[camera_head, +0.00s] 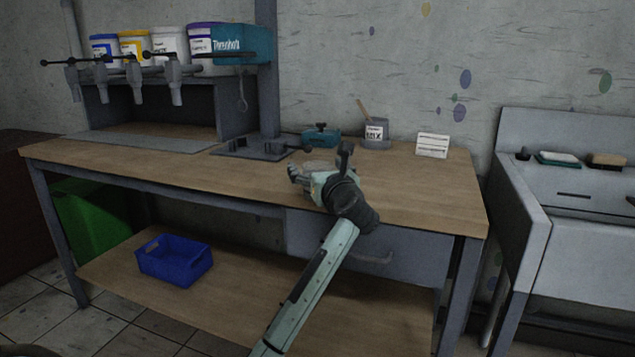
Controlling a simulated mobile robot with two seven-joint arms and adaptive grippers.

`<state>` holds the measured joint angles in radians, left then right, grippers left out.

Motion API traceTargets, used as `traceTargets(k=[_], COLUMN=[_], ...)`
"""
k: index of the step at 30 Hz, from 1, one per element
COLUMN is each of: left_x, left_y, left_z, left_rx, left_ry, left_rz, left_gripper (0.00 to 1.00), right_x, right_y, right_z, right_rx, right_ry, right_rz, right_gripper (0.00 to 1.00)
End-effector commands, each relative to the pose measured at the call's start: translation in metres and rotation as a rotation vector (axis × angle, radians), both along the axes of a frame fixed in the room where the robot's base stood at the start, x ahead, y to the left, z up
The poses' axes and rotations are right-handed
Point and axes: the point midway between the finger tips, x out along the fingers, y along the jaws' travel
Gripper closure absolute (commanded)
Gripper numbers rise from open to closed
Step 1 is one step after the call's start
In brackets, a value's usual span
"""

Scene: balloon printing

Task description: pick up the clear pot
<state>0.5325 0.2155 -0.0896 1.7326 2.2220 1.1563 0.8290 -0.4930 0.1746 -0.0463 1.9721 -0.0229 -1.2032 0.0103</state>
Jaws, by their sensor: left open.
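My left gripper (319,163) is open over the middle of the wooden workbench (430,190), with its fingers spread and pointing toward the back. A pale, see-through round shape, which looks like the clear pot (320,165), shows between and behind the fingers. The gripper hides its lower front, and I cannot tell whether the fingers touch it. My right gripper is not in view.
A grey labelled pot with a wooden stick (376,133), a white card (432,145) and a teal tool (321,136) stand behind the gripper. A metal press post (267,80) rises left. A sink (585,235) is right. The bench's right front is clear.

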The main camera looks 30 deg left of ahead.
Motion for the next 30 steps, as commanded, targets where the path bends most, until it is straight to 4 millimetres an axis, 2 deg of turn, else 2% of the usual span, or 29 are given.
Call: traceTargets(k=[3,6,14,26,30], left_x=[0.012,0.017,0.018,0.018,0.018], left_y=[0.015,0.02,0.022,0.022,0.022], left_z=[0.002,0.001,0.0,0.0,0.0], left_rx=[0.004,0.002,0.001,0.001,0.001], left_ry=[0.002,0.001,0.0,0.0,0.0], left_rz=[0.003,0.002,0.001,0.002,0.002], left_gripper=[0.15,0.15,0.15,0.65,0.67], right_x=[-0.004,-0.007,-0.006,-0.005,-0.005], right_y=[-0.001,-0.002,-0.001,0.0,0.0], right_z=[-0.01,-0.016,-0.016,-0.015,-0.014], right_rx=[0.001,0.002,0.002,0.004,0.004], right_ry=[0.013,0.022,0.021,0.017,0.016], right_rz=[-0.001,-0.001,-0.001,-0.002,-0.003], right_gripper=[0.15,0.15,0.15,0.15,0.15])
